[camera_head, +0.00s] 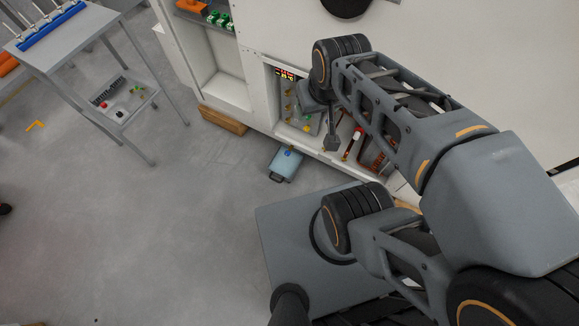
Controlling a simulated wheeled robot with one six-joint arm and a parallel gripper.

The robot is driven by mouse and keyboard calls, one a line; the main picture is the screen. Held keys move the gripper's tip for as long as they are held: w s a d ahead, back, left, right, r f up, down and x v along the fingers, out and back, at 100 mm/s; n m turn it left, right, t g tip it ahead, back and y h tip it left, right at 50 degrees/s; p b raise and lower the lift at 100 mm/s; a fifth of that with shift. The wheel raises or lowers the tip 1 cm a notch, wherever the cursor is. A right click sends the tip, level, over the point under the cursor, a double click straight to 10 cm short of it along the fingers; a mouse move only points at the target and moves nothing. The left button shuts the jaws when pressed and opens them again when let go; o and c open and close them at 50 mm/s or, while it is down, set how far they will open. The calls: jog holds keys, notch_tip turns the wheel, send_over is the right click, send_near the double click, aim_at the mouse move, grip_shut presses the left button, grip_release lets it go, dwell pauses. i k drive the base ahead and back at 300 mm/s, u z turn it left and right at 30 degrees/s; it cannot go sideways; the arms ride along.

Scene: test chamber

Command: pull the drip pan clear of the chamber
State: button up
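A light blue, flat, box-like thing (286,163) lies on the floor at the foot of the white chamber (262,95). It has a dark handle at its near end and could be the drip pan, but I cannot tell for sure. My gripper (332,142) hangs in front of the chamber's open lower bay, above and to the right of the blue thing and apart from it. The gripper is small and partly hidden by my arm, so its opening does not show. Nothing is visibly held.
The lower bay (297,118) holds a panel with yellow and green parts and lit digits. A brown wooden block (222,120) lies by the chamber's foot, left of the blue thing. A grey two-tier table (82,50) stands upper left. The floor between is clear.

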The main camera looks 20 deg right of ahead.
aim_at(281, 165)
jog(key=z, duration=0.3)
jog(key=i, duration=0.35)
jog(key=u, duration=2.45)
